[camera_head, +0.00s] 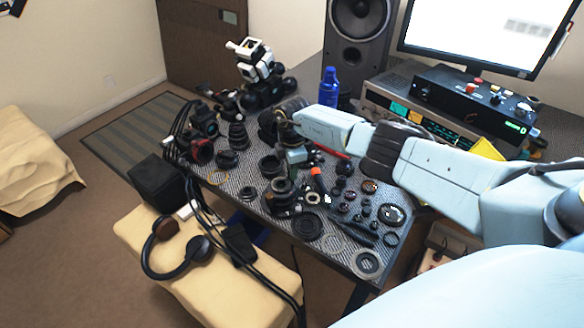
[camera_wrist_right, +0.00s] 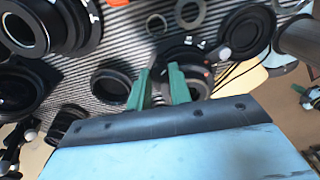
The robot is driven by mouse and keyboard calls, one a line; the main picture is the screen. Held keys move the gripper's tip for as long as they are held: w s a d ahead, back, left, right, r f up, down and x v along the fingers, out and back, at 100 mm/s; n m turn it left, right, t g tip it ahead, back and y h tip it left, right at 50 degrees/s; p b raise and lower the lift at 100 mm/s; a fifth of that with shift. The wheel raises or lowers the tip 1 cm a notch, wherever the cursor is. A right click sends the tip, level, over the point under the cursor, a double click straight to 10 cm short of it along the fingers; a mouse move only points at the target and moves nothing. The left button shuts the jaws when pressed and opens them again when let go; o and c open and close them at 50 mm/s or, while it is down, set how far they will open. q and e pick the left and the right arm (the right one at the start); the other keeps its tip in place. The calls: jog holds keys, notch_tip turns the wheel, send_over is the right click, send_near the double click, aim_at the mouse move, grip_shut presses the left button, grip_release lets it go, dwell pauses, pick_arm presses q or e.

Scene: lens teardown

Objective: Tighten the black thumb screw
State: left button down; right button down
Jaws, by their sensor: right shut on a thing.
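My right gripper (camera_head: 298,166) reaches down over the middle of the grey striped table mat, among dark lens parts. Its two green fingers also show in the right wrist view (camera_wrist_right: 160,88). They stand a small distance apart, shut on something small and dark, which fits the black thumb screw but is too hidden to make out. A black lens assembly (camera_head: 282,197) stands just in front of the fingers in the head view.
Lens rings and small glass parts, including a ring (camera_head: 368,263), crowd the mat's right side. A blue bottle (camera_head: 329,88), a speaker (camera_head: 358,35) and an amplifier (camera_head: 408,98) stand behind. Headphones (camera_head: 160,262) lie on a beige seat in front.

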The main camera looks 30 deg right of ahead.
jog(key=c, duration=1.3)
grip_release()
jog(key=shift+o, duration=0.2)
notch_tip(320, 180, up, 13)
jog(key=p, duration=0.2)
jog(key=shift+r, duration=0.2)
